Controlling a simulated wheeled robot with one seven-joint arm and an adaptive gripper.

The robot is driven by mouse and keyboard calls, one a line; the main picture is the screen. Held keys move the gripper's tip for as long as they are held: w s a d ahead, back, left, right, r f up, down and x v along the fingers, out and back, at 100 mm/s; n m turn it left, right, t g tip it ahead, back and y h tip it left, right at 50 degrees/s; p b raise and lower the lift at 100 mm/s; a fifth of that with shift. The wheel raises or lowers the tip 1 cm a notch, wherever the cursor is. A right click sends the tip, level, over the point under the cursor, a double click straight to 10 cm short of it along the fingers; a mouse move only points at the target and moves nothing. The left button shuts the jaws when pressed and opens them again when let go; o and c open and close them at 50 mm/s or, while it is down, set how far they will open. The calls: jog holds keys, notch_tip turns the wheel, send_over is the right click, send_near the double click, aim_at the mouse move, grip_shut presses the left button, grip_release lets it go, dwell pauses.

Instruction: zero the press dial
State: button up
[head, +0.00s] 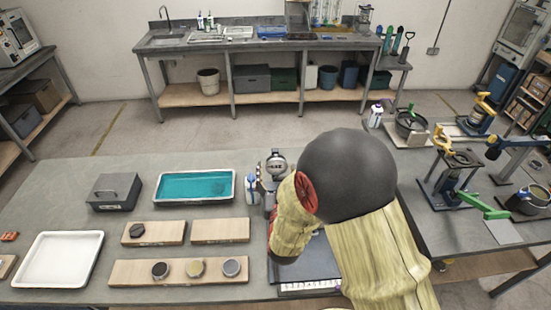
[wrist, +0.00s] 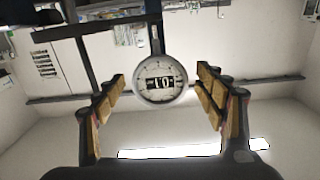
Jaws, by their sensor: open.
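The press dial (wrist: 160,80) is a round, pale gauge with a grey rim and a dark window across its face, in the middle of the wrist view. The characters in the window look like a one and a zero, but I cannot read them surely. A dark stem joins it to a dark post. In the head view the dial (head: 276,164) shows just left of my arm's large dark joint. My gripper (wrist: 162,77) is open, its yellow-padded fingers either side of the dial in the picture, with visible gaps. My arm hides most of the press in the head view.
A white bottle (head: 252,188) and a teal-filled tray (head: 195,173) stand left of the dial. Lever devices (head: 452,183) crowd the right bench.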

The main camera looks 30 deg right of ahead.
aim_at(276, 158)
jog(key=x, duration=0.5)
jog(key=shift+w+d, duration=0.15)
jog(key=shift+w, duration=0.2)
jog(key=shift+c, duration=1.3)
jog(key=c, duration=1)
jog(key=shift+f+n+b, duration=0.15)
jog(key=shift+n+b, duration=0.8)
jog(key=shift+n, duration=0.15)
jog(key=shift+c, duration=0.2)
jog(key=shift+n+b, duration=0.7)
jog(key=shift+n, duration=0.9)
jog(key=o, duration=1.3)
